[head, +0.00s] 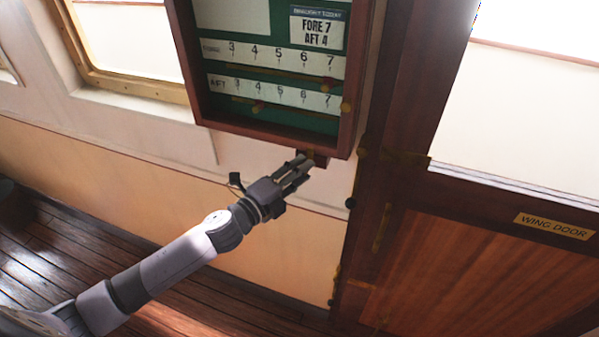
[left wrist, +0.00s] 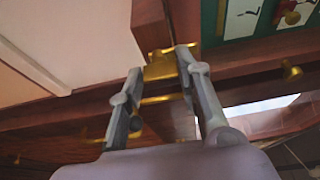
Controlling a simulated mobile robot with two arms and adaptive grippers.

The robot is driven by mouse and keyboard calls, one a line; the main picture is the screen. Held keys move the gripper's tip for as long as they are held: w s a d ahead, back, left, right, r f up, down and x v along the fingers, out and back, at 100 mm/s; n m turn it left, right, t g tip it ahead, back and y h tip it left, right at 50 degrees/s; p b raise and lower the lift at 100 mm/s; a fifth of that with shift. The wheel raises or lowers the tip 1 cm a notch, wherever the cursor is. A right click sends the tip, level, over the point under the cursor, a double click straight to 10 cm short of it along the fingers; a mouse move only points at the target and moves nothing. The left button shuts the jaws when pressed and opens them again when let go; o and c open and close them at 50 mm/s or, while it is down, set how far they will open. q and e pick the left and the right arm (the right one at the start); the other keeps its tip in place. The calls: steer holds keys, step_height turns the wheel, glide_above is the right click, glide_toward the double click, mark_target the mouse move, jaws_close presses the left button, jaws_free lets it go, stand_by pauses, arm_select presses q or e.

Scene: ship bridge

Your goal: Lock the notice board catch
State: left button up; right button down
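The notice board (head: 354,100) hangs on the wall, with a dark wooden frame around a green panel with number scales. A small catch with brass parts (left wrist: 161,71) is under its lower edge; in the head view my gripper mostly hides it. My left gripper (head: 307,160) reaches up to the bottom edge of the frame, near its right corner. In the left wrist view its two fingers (left wrist: 160,62) stand apart, with the brass of the catch showing between them. I cannot tell whether they touch it. My right gripper is not in view.
A wooden wing door (head: 470,270) with a brass sign (head: 554,226) stands to the right, beside a dark door post. A brass-framed window (head: 130,95) is at the left. The wooden floor (head: 40,255) at lower left is mostly clear.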

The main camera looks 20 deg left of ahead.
arm_select(q)
steer(key=o, duration=0.4)
steer(key=shift+o, duration=0.2)
steer(key=v, duration=1.2)
